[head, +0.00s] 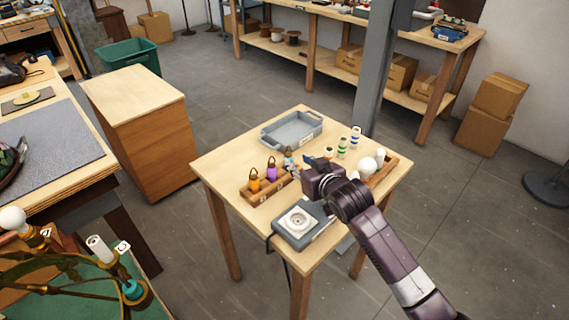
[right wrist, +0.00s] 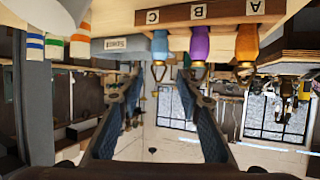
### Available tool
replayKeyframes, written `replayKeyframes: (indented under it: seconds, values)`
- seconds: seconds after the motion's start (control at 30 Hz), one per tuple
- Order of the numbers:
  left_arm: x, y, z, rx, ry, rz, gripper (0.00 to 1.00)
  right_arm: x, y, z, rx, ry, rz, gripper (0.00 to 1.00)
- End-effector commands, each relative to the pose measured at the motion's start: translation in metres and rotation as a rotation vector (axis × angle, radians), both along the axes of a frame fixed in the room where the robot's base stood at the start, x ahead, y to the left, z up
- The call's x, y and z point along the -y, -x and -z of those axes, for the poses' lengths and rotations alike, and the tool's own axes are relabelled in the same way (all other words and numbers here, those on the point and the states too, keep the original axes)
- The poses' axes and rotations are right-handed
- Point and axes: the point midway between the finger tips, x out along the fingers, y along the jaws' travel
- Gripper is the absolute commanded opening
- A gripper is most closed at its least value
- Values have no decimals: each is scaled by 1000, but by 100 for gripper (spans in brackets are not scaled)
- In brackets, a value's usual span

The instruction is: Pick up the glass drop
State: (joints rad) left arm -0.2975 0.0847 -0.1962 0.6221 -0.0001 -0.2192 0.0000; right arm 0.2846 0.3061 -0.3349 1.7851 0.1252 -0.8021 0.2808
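Three glass drops with metal hooks stand in a wooden rack (head: 258,192) on the small table. The orange drop (head: 255,184) and purple drop (head: 272,173) show clearly; the blue drop (head: 288,164) is partly hidden by my right gripper (head: 305,168). The right wrist view is upside down. There the orange drop (right wrist: 246,45), purple drop (right wrist: 200,45) and blue drop (right wrist: 160,47) sit by letters A, B and C. My right gripper (right wrist: 160,82) is open and empty, its fingers pointing toward the blue drop's hook. My left gripper is not in view.
On the same table (head: 222,158) are a grey tray (head: 292,130), several striped spools (head: 342,149), a box of white bulbs (head: 368,166) and a grey socket unit (head: 300,222). A brass lamp (head: 75,265) stands at the lower left.

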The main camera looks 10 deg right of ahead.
Motion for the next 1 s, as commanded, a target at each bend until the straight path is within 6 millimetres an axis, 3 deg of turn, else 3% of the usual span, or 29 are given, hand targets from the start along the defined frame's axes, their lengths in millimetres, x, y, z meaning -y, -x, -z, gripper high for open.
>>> replayKeyframes:
  seconds: [0.1, 0.2, 0.63, 1.0]
  values:
    - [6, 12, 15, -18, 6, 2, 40, 0, -3, 11, 7, -1, 0, 33]
    - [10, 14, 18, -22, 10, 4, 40, 0, -6, 14, 11, -3, 0, 33]
    - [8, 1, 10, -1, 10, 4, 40, -5, -35, 22, 12, -2, 0, 33]
    - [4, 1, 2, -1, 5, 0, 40, -13, -72, 37, 11, -3, -1, 33]
